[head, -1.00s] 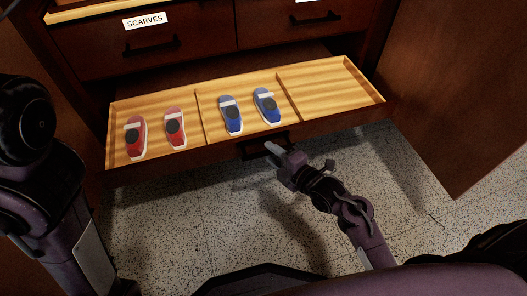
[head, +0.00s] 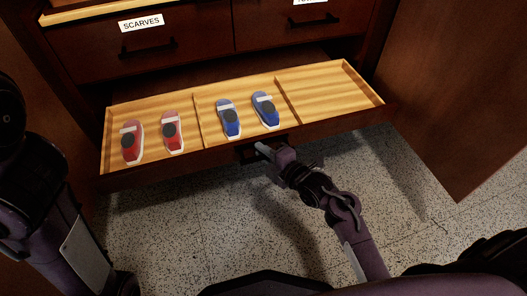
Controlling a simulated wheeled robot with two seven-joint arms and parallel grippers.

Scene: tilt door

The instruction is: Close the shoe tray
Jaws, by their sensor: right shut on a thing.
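The shoe tray (head: 330,95) is a wooden drawer with a dark front, pulled out from the cabinet's lower part. It has three compartments. A pair of red shoes (head: 132,142) lies in the left one and a pair of blue shoes (head: 228,118) in the middle one. The right one is empty. My right gripper (head: 263,149) is at the dark handle on the tray's front and is shut on it. The gripper hides part of the handle. My left arm shows at the left edge; its gripper is not in view.
A drawer labelled scarves (head: 142,52) is closed above the tray, with another closed drawer (head: 305,20) to its right. An open cabinet door (head: 460,90) stands at the right. The speckled floor (head: 180,230) in front is clear.

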